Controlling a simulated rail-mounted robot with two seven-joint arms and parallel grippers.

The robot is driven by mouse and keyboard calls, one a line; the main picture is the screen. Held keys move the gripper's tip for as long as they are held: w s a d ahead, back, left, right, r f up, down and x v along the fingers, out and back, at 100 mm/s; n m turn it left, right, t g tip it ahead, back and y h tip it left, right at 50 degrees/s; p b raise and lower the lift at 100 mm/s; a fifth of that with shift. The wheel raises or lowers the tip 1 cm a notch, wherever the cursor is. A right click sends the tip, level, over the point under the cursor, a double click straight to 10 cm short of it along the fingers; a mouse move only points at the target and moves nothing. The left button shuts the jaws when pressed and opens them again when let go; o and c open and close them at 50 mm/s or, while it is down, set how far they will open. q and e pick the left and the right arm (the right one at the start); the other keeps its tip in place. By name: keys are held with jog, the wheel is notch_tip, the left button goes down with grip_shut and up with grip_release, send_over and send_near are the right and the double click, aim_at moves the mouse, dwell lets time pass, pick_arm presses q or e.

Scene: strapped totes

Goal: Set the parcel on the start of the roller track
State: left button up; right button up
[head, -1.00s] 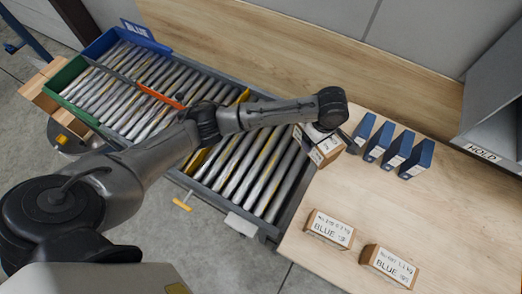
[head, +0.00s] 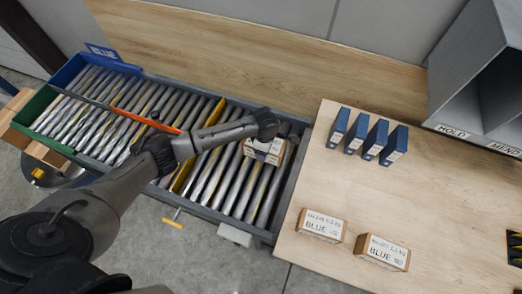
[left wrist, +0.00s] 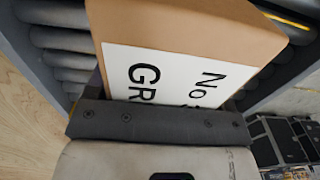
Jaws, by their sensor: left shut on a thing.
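The parcel (head: 264,151) is a small brown box with a white label. In the left wrist view the parcel (left wrist: 190,40) fills the middle, and its label shows "No" and "GR", partly cut off. My left gripper (left wrist: 160,120) is shut on it; in the head view my wrist hides most of the fingers. The parcel is over the rollers at the table end of the roller track (head: 232,188). I cannot tell whether it touches the rollers. My right gripper is not in view.
Two brown boxes labelled BLUE (head: 321,225) (head: 382,252) stand on the wooden table (head: 440,215). Several blue upright blocks (head: 357,132) stand behind them. A yellow bar (head: 183,172) and an orange arm (head: 150,119) cross the track. Grey HOLD and MEND bins (head: 460,75) are at right.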

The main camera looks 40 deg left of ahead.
pick_arm(q)
jog(key=shift+a+f, duration=0.4)
jog(key=shift+a, duration=0.35)
jog(key=shift+f, duration=2)
jog(key=shift+f, duration=0.2)
jog(key=o, duration=1.4)
notch_tip(320, 180, up, 12)
jog(key=shift+r+p, duration=0.15)
jog(key=shift+p, duration=0.2)
